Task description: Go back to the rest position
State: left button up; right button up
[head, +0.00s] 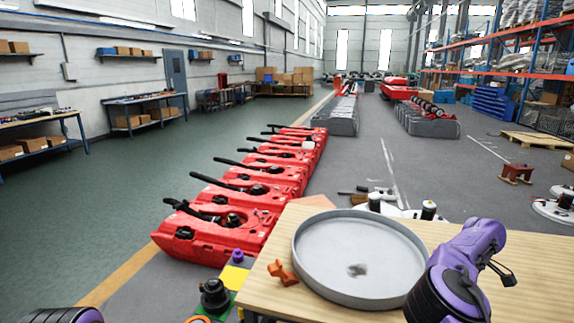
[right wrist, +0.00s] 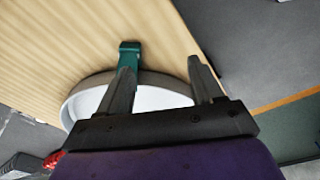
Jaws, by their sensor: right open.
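My right gripper (right wrist: 160,66) is open in the right wrist view, with its two dark fingers spread and nothing between them. A teal piece (right wrist: 129,48) shows close to the left finger; I cannot tell whether they touch. A round pale tray (right wrist: 82,92) is partly hidden behind the fingers. In the head view, my purple right arm is over the right side of the wooden table, and its fingers are not visible. Only a purple and black part of my left arm shows at the bottom left edge; its gripper is out of view.
In the head view the round grey tray (head: 335,257) sits on the wooden table (head: 525,285), beside a small orange piece (head: 282,273). Several red tanks (head: 225,235) stand in a row at the left. Open green floor (head: 110,200) lies beyond them.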

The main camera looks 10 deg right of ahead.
jog(key=a+f+m+t, duration=0.1)
jog(key=f+t, duration=0.1)
jog(key=f, duration=0.1)
jog(key=s+a+f+t+y, duration=0.1)
jog(key=f+t, duration=0.2)
jog(key=s+f+m+t+y, duration=0.1)
jog(key=f+t, duration=0.1)
jog(key=f, duration=0.1)
jog(key=shift+a+f+m+b, duration=0.3)
jog(key=shift+a+f, duration=0.05)
jog(key=shift+a, duration=0.05)
jog(key=s+a+f+m+g+h+b, duration=0.1)
jog(key=s+a+f+m+h, duration=0.15)
jog(key=s+f+m, duration=0.4)
jog(key=s+a+f+m+h, duration=0.15)
jog(key=s+a+f, duration=0.25)
jog(key=s, duration=0.6)
jog(key=s+a+f+m+g+h+b, duration=0.1)
jog(key=s+a+f+m+h, duration=0.3)
jog(key=s, duration=0.5)
jog(key=s+a+f+g+y, duration=0.1)
jog(key=s+a+g+y, duration=0.1)
jog(key=s+a, duration=0.6)
jog(key=shift+a+f+g+b, duration=0.2)
jog(key=shift+a+g+b, duration=0.1)
jog(key=shift+a+b, duration=0.1)
